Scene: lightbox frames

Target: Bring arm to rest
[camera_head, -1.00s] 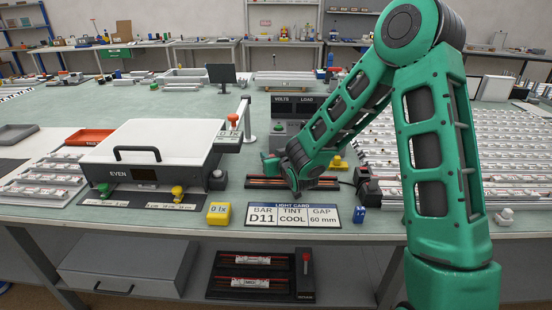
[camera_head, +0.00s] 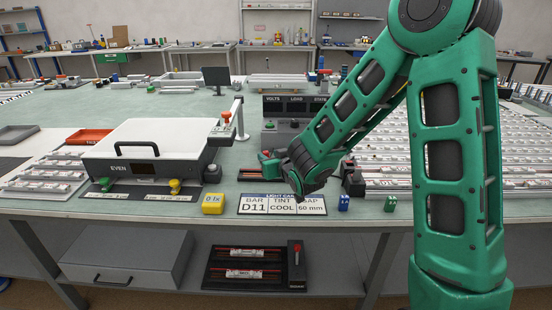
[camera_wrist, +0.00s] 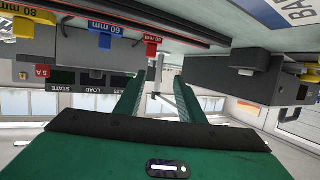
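My green arm comes in from the right in the head view and bends down over the bench. My gripper (camera_head: 268,160) is small there, low at the back of the long black fixture with a red strip (camera_head: 252,175), beside the dark meter box (camera_head: 291,110). In the wrist view, which is upside down, my gripper (camera_wrist: 160,82) shows two green fingers apart with nothing between them. Whether it touches the fixture is unclear.
A white case marked EVEN (camera_head: 150,150) stands left. Rows of bars (camera_head: 420,160) fill the right. A shelf (camera_head: 250,268) sits below.

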